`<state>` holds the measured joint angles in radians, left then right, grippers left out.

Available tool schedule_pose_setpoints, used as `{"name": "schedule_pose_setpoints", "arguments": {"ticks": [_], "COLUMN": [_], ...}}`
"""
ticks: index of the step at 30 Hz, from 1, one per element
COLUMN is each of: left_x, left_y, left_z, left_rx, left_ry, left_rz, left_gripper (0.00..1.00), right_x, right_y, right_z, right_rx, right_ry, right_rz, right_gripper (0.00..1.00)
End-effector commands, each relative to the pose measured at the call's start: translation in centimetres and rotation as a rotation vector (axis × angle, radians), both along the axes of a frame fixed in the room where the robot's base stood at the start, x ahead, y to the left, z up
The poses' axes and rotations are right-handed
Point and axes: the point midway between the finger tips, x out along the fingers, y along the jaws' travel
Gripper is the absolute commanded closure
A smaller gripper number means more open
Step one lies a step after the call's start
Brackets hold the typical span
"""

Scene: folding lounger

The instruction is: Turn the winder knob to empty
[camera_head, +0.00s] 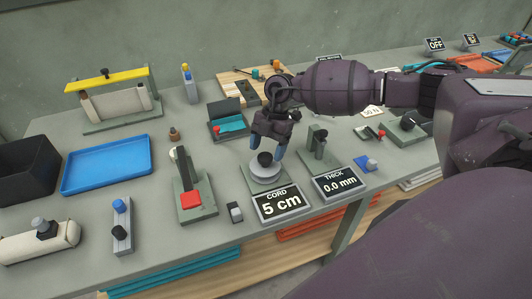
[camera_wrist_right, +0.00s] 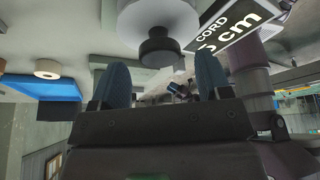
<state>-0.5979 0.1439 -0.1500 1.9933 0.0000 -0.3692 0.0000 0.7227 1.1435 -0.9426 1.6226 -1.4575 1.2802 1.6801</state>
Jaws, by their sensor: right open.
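The winder knob (camera_head: 265,159) is a black knob on a round pale grey drum (camera_head: 266,173) on a grey base. The cord display (camera_head: 281,204) in front of it reads 5 cm. My right gripper (camera_head: 267,150) is right above and behind the knob, its blue fingertips apart. In the right wrist view the knob (camera_wrist_right: 160,50) lies beyond the open fingers (camera_wrist_right: 166,85), roughly between them, with no contact that I can make out. My left gripper is not in view.
A thickness gauge (camera_head: 318,147) with a 0.0 mm display (camera_head: 339,183) stands just right. A red-topped device (camera_head: 190,200) stands left of the winder. A blue tray (camera_head: 106,165) and a black bin (camera_head: 28,168) are at the far left.

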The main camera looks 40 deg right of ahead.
Motion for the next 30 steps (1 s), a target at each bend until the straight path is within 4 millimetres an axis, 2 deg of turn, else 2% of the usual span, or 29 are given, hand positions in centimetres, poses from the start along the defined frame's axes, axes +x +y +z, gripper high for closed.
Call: {"name": "schedule_pose_setpoints", "arguments": {"ticks": [6,16,25,30], "left_x": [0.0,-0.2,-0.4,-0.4], "left_y": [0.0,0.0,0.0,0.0], "left_z": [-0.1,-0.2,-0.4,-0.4], "left_rx": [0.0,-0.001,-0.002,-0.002], "left_ry": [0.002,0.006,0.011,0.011], "left_rz": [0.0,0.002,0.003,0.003], "left_gripper": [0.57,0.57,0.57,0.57], "right_x": [-0.2,-0.3,-0.3,-0.3], "right_y": [0.6,0.6,0.6,0.6], "right_z": [-1.6,-1.8,-1.7,-1.7], "right_rx": [0.0,0.0,-0.001,-0.001], "right_ry": [0.001,0.0,0.0,0.0], "right_rz": [-0.001,-0.001,-0.001,0.006], "right_gripper": [0.29,0.29,0.75,0.78]}}
